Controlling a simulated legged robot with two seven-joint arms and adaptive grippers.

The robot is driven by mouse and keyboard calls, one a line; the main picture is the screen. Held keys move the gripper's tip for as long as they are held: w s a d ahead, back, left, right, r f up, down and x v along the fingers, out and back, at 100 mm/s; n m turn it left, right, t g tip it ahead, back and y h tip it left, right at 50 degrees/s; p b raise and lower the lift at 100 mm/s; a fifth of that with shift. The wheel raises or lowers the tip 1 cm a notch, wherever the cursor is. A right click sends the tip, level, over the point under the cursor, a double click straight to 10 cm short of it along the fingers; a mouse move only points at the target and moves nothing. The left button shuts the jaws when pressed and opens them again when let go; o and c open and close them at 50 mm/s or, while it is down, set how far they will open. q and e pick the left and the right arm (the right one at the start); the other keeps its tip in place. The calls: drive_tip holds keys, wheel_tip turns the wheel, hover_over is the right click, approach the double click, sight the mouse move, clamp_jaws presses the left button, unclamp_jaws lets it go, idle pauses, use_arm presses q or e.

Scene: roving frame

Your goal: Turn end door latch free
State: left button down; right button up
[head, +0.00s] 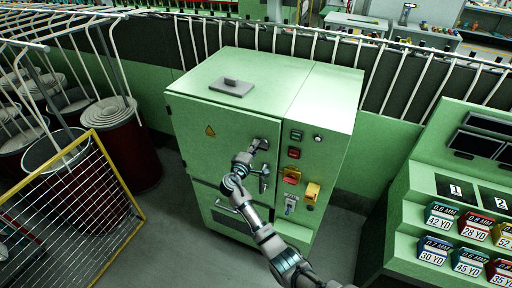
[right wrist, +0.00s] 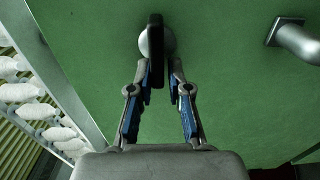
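A pale green cabinet (head: 205,130) stands in the middle of the head view with its door facing me. My right gripper (head: 256,148) is at the upper right part of this door. In the right wrist view a dark lever latch (right wrist: 155,50) with a round silver base (right wrist: 169,42) stands on the green door. The fingers of my right gripper (right wrist: 162,82) are apart, one on each side of the lever's lower end. I cannot tell whether they touch it. The gripper hides most of this spot in the head view. My left gripper is not in view.
A silver handle (right wrist: 298,42) sticks out from the door to the right in the wrist view. A red-and-yellow switch (head: 291,176) and a yellow box (head: 312,193) are right of my arm. A yellow mesh gate (head: 75,215) stands left, a green console (head: 425,190) right.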

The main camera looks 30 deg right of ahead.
drive_tip(key=shift+o, duration=1.2)
drive_tip(key=shift+w+a+f, duration=0.1)
drive_tip(key=shift+f, duration=0.1)
drive_tip(key=shift+w, duration=0.1)
drive_tip(key=shift+a+r, duration=0.1)
drive_tip(key=v, duration=1.2)
drive_tip(key=shift+w, duration=0.1)
